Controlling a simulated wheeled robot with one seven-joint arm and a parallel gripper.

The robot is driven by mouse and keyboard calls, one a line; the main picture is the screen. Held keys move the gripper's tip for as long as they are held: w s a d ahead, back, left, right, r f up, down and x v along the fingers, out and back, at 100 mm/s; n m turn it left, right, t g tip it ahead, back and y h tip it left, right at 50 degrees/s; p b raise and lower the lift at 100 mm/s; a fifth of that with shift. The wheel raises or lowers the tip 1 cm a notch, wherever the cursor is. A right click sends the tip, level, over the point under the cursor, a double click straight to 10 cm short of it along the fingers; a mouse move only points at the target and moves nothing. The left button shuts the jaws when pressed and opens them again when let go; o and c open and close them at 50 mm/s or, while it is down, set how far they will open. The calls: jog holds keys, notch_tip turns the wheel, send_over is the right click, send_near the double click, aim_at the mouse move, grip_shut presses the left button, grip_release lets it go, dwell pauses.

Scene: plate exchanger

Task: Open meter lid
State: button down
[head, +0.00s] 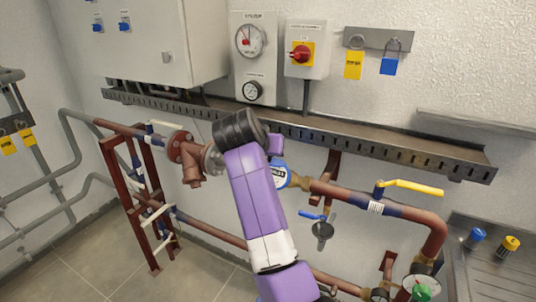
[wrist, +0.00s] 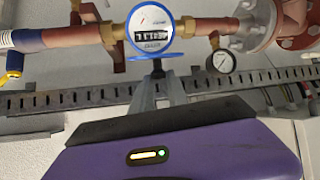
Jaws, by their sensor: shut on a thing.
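The round water meter (wrist: 152,27) has a blue rim and a white face with a dark counter window. Its face is uncovered in the wrist view. The blue meter lid (wrist: 138,59) stands out from the rim, seen nearly edge-on, so it is open. My gripper (wrist: 158,77) is shut on the lid at its edge, with a dark part between the two grey fingers. In the head view the meter (head: 281,176) shows partly beside my purple arm; my arm hides the gripper's fingertips there.
A brown pipe (head: 345,195) runs through the meter to a yellow-handled valve (head: 412,187). A small gauge (wrist: 223,61) hangs close to the meter. A perforated cable tray (head: 400,152) runs along the wall above.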

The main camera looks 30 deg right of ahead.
jog(key=shift+w+d+r, duration=0.2)
jog(key=shift+d+r, duration=0.2)
jog(key=shift+d, duration=0.25)
jog(key=c, duration=1.3)
grip_release()
jog(key=shift+d+f, duration=0.1)
jog(key=shift+a, duration=0.2)
jog(key=shift+a, duration=0.1)
jog(key=shift+s+a+r, duration=0.2)
jog(key=b+v, duration=0.1)
jog(key=v, duration=0.6)
jog(key=shift+d, duration=0.1)
jog(key=shift+r, duration=0.1)
